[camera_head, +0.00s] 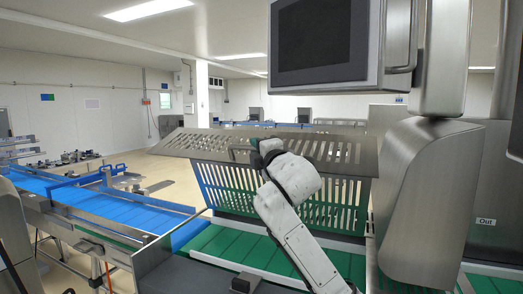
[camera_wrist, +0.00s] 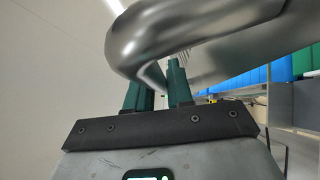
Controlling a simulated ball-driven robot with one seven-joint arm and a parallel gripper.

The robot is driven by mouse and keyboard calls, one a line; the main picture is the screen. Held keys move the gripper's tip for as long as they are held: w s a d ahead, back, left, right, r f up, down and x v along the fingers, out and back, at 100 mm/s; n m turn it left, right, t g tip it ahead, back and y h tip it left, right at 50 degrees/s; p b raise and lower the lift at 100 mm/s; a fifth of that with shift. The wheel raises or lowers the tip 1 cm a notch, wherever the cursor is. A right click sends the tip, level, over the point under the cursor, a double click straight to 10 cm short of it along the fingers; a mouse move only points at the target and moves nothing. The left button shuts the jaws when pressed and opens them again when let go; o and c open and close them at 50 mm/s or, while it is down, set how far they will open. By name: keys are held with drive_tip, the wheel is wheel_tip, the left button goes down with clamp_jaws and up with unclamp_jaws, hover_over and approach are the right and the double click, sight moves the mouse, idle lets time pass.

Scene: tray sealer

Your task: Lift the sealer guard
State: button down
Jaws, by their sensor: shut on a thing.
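The sealer guard (camera_head: 345,152) is a slotted grey metal cover with a sloping upper panel and a slotted front panel hanging below it. It stands over the green conveyor belt (camera_head: 240,250), and a gap shows between its lower edge and the belt. My gripper (camera_head: 258,150) is at the upper middle of the guard, with my white arm crossing in front of it. In the wrist view, the green fingers of my gripper (camera_wrist: 158,88) are shut on the guard's bent, shiny steel handle (camera_wrist: 190,35). The fingertips are partly hidden by the handle.
A monitor (camera_head: 322,38) hangs above the guard, on a steel column at the right. A rounded steel housing (camera_head: 425,200) stands close to the guard's right end. A blue conveyor (camera_head: 120,220) runs off to the left. Open floor lies behind the blue conveyor.

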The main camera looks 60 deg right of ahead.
drive_tip(key=a+f+n+t+b, duration=0.1)
drive_tip(key=a+f+n+b, duration=0.1)
drive_tip(key=a+f+b, duration=0.5)
drive_tip(key=shift+s+f+t+b, duration=0.25)
drive_tip(key=shift+f+t+b, duration=0.15)
drive_tip(key=shift+f+b, duration=0.2)
drive_tip(key=shift+r, duration=0.1)
drive_tip(key=c, duration=1.1)
unclamp_jaws()
drive_tip(key=shift+a, duration=0.1)
drive_tip(key=b+v, duration=0.2)
drive_tip(key=v, duration=0.8)
drive_tip(key=shift+s+a, duration=0.25)
drive_tip(key=shift+a, duration=0.05)
